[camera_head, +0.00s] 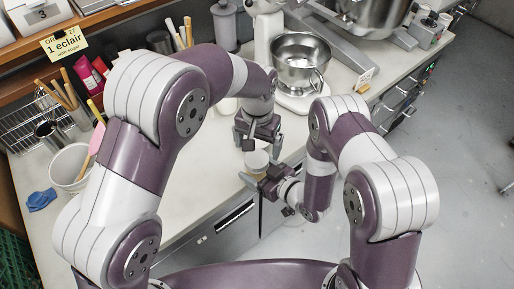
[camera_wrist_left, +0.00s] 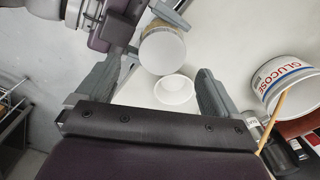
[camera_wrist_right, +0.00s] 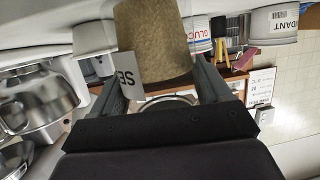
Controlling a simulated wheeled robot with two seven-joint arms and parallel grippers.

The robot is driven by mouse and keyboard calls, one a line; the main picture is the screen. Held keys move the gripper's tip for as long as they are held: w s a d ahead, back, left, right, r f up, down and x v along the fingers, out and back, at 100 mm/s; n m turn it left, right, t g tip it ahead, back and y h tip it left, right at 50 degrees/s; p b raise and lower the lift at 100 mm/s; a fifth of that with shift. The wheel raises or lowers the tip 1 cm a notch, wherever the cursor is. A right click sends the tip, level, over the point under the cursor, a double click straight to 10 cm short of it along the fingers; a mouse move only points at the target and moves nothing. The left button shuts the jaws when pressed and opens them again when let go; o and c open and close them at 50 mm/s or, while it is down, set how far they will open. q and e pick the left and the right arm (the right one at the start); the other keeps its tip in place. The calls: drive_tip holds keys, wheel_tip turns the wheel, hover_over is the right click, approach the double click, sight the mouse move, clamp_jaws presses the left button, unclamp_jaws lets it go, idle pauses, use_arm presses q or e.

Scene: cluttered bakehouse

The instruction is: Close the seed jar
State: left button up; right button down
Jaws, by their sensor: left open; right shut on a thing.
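The seed jar (camera_wrist_right: 152,40) is filled with brown seeds and bears a white label reading "SE". My right gripper (camera_head: 259,177) is shut on it and holds it at the counter's front edge. The jar's round pale top (camera_wrist_left: 162,52) faces the left wrist camera; I cannot tell whether this is a lid or an open mouth. My left gripper (camera_head: 257,146) is open and empty just above the jar, its fingers apart on either side. A small white round dish or lid (camera_wrist_left: 174,90) shows beyond the jar in the left wrist view; which it is, I cannot tell.
A stand mixer with a steel bowl (camera_head: 301,60) stands right of the grippers. A white tub marked GLUCOSE (camera_wrist_left: 285,80) shows in the left wrist view. A white bucket (camera_head: 70,166) and blue cloth (camera_head: 41,199) lie left. The counter (camera_head: 200,185) has bare room at its front.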

use_arm(q)
drive_tip(key=shift+w+f, duration=0.1)
drive_tip(key=shift+c, duration=0.3)
drive_tip(key=shift+w+a+r, duration=0.1)
drive_tip(key=shift+w+r, duration=0.1)
drive_tip(key=shift+r, duration=0.05)
drive_tip(key=shift+w+r+n, duration=0.15)
drive_tip(key=shift+r+n, duration=0.35)
drive_tip(key=shift+n, duration=0.4)
drive_tip(key=n, duration=0.2)
drive_tip(key=shift+r+n, duration=0.3)
drive_tip(key=shift+r, duration=0.05)
drive_tip(key=n, duration=0.3)
drive_tip(key=shift+r, duration=0.3)
drive_tip(key=n, duration=0.5)
drive_tip(key=shift+s+a+r, duration=0.1)
drive_tip(key=shift+s, duration=0.1)
